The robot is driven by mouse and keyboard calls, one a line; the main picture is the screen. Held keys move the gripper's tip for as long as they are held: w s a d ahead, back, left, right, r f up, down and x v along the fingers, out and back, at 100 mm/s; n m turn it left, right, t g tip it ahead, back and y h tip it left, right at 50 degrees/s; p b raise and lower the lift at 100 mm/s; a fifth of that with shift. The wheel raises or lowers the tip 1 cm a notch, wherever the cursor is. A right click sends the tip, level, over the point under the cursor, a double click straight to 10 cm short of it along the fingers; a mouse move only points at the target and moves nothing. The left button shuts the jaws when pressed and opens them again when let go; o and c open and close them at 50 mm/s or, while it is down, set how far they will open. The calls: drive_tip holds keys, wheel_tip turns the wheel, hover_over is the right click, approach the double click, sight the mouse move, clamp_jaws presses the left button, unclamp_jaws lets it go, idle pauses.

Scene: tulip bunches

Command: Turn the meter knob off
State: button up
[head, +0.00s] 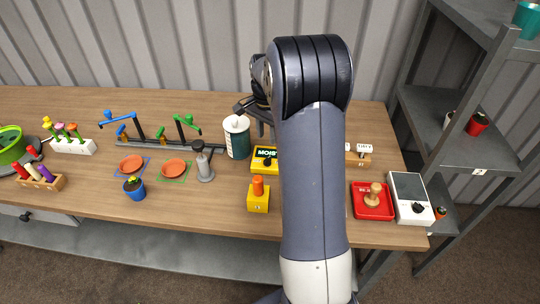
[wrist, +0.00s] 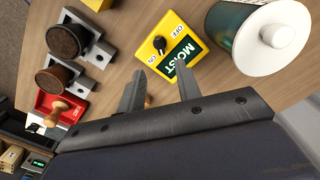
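The meter is a yellow box (head: 264,153) with a dark MOIST label, on the table in the middle of the head view and partly behind my arm. It also shows in the wrist view (wrist: 150,30), with ON and OFF printed beside a round black knob (wrist: 159,43). Which mark the knob points at is too small to tell. My gripper (wrist: 160,72) is open and empty, its two fingers apart and pointing toward the meter's label side. In the head view my gripper (head: 245,107) is mostly hidden by my arm, above and behind the meter.
A dark green canister (head: 237,145) with a white lid stands close beside the meter. A yellow block (head: 258,204) with an orange top is in front. A red tray (head: 372,213) with a wooden stamp and a white device (head: 410,190) with a black knob stand at the right.

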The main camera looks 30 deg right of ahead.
sight(267, 159)
wheel_tip(267, 159, down, 10)
drive_tip(key=shift+r+p, duration=0.15)
drive_tip(key=shift+p, duration=0.2)
clamp_jaws()
